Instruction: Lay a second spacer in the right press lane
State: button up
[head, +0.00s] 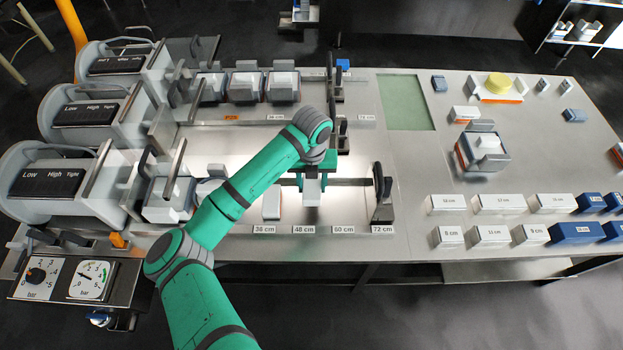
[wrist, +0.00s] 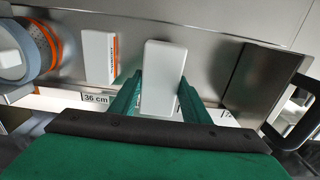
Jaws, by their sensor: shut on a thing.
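My gripper (head: 311,178) is shut on a white block-shaped spacer (head: 312,190), with a finger on each side of it. The held spacer (wrist: 163,75) also shows in the wrist view, over the nearest press lane; I cannot tell whether it touches the lane floor. Another white spacer with an orange side (head: 272,204) stands in this lane to the left, by the 36 cm label, apart from the held one; it also shows in the wrist view (wrist: 99,58). The lane's upright end stop (head: 383,197) stands at the right, by 72 cm. My arm hides part of the lane's left side.
Moulds (head: 245,86) stand in the far lane. Loose white blocks (head: 497,203) and blue blocks (head: 590,203) lie in rows at the right. A green panel (head: 407,102) is bare.

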aim_at(312, 185)
jog(key=shift+f, duration=4.1)
jog(key=o, duration=1.2)
notch_tip(312, 185, up, 18)
notch_tip(312, 185, up, 3)
jog(key=shift+a+f, duration=0.1)
